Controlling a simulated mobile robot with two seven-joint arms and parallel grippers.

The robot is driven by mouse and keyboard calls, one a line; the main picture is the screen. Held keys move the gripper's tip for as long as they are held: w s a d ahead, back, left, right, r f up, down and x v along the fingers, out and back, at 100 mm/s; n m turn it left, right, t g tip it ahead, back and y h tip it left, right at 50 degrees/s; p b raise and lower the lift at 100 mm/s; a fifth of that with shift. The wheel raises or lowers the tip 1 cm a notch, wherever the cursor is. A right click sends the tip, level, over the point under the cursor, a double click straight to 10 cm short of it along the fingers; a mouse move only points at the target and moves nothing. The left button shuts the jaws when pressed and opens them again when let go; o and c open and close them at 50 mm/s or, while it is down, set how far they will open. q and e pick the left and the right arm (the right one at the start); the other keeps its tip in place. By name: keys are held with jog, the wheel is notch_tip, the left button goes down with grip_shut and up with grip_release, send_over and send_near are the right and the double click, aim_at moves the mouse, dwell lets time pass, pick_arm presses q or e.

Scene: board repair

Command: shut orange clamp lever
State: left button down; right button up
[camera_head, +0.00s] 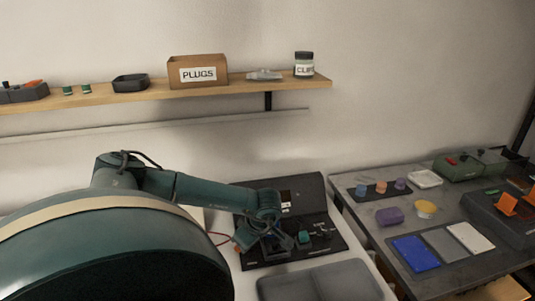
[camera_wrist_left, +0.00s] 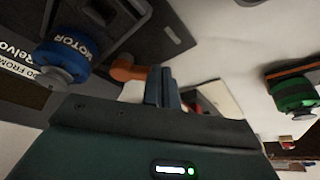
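An orange lever (camera_wrist_left: 128,70) shows in the left wrist view, just left of my left gripper's fingertips (camera_wrist_left: 161,82). Its right end meets or passes behind the nearer finger; I cannot tell if they touch. The two fingers are together, with nothing visible between them. In the head view my left gripper (camera_head: 268,240) is low over the dark board fixture (camera_head: 265,258), with a small orange part (camera_head: 240,239) at its left side. A blue round part marked MOTOR (camera_wrist_left: 68,55) is left of the lever in the wrist view. My right gripper is not in view.
A green part (camera_wrist_left: 292,92) is at the right in the wrist view. A grey tray (camera_head: 320,282) lies in front of the fixture. The right table (camera_head: 385,240) holds coloured pads and a dark device with orange levers (camera_head: 507,204). A shelf (camera_head: 225,88) runs along the wall.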

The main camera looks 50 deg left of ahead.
pick_arm(q)
jog(key=m, duration=0.1)
jog(key=s+a+m+t+b, duration=0.1)
jog(key=shift+f+m, duration=0.15)
jog(key=shift+m, duration=0.15)
jog(key=shift+w, duration=0.2)
jog(key=shift+w+a+b, duration=0.2)
jog(key=shift+w+b, duration=0.2)
jog(key=shift+w, duration=0.25)
